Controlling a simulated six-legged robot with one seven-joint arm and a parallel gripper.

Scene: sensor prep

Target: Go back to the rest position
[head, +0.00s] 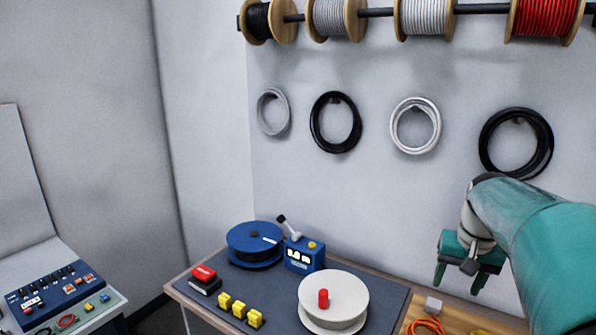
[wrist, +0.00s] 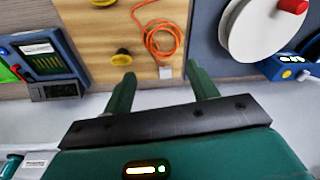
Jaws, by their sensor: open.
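My gripper (head: 456,278) is at the right in the head view, raised above the bench at the end of my teal arm. In the wrist view my gripper (wrist: 160,82) shows two green fingers spread apart with nothing between them. The fingers appear over the wooden bench top (wrist: 97,50), near an orange cable (wrist: 155,38) and a small pale block (wrist: 165,72). My gripper touches none of these that I can see.
A white reel (head: 345,293) with a red knob, a blue reel (head: 255,243), a blue meter (head: 304,255), a red button (head: 204,276) and yellow blocks (head: 240,310) stand on a dark mat. Cable coils (head: 335,122) hang on the wall. A blue device (wrist: 48,62) lies left in the wrist view.

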